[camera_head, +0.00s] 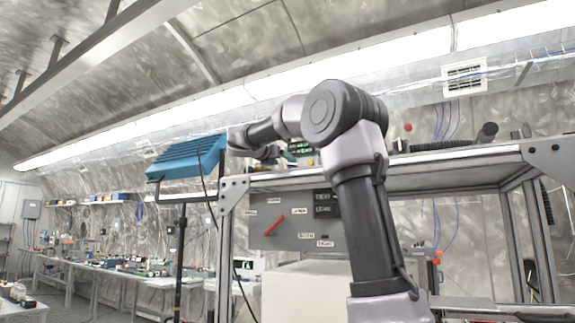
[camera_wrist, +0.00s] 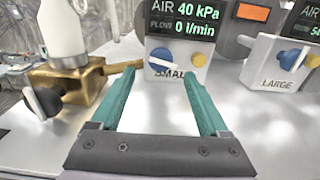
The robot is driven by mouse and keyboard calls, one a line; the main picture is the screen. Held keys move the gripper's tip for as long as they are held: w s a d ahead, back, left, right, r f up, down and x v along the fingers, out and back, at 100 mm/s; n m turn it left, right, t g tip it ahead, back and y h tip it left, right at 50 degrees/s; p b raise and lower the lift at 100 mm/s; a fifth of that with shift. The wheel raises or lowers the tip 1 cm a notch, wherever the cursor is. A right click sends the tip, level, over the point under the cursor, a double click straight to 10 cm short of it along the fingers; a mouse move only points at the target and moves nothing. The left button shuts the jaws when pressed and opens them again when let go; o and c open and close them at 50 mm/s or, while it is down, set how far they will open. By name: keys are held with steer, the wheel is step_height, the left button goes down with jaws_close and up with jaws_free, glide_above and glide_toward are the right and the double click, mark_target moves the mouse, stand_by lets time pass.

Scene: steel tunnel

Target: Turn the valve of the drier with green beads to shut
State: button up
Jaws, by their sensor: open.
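My gripper (camera_wrist: 166,85) is open and empty in the wrist view, its two teal fingers pointing at a box labelled SMALL (camera_wrist: 160,70). This box has a display reading AIR 40 kPa and FLOW 0 l/min, a blue knob (camera_wrist: 180,60) with a white bar, and a yellow button. Left of the fingers stands a brass block (camera_wrist: 70,78) with a black-and-white knob (camera_wrist: 42,101) on its front and a pale column (camera_wrist: 62,30) above it. A brass pipe runs from the block towards the box. No green beads show. In the head view my gripper (camera_head: 270,153) is partly hidden above the shelf.
A box labelled LARGE (camera_wrist: 280,65) stands at the right in the wrist view. A blue lamp (camera_head: 188,157) is left of my arm. Below the shelf is a grey panel (camera_head: 290,238) with a red lever (camera_head: 274,225). The bright surface before the boxes looks clear.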

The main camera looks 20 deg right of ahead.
mark_target(291, 164)
steer(key=x, duration=0.5)
steer(key=shift+d, duration=0.1)
jaws_close()
